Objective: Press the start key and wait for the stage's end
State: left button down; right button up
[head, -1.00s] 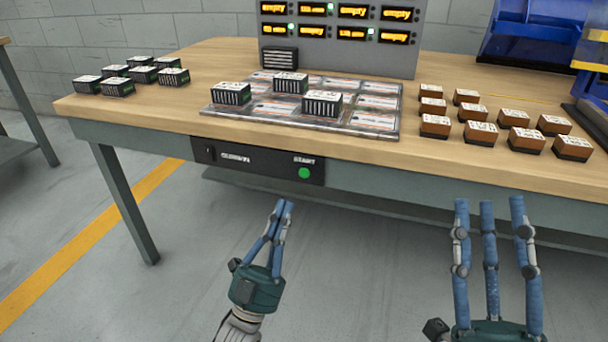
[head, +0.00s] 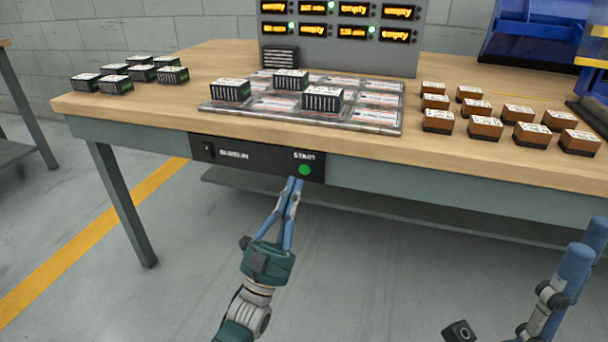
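The green start key (head: 304,170) sits on a black control strip (head: 240,157) on the table's front edge, under the word START. My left gripper (head: 294,182) is just below and left of the key, its fingertips together and empty. I cannot tell whether the tips touch the strip. My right gripper (head: 590,240) is at the lower right, partly cut off by the frame. The display panel (head: 340,52) at the back shows orange readouts; several read "empty" and a few have green lights, one reading in minutes.
A tray with marked places (head: 378,116) holds three dark green-sided carriers (head: 322,98). More such carriers (head: 117,85) stand at the left, and several brown ones (head: 486,128) at the right. Blue bins (head: 530,35) stand at the back right. The floor before the table is clear.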

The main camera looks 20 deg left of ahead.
aim_at(304, 170)
pick_arm(q)
jog(key=shift+w+b, duration=0.35)
jog(key=shift+w, duration=0.9)
jog(key=shift+w, duration=0.15)
dwell(0.4)
jog(key=shift+w, duration=0.25)
jog(key=shift+w+b, duration=0.3)
jog(key=shift+w, duration=0.05)
dwell(0.6)
dwell(0.3)
jog(key=shift+s+p, duration=0.55)
jog(key=shift+s, duration=0.2)
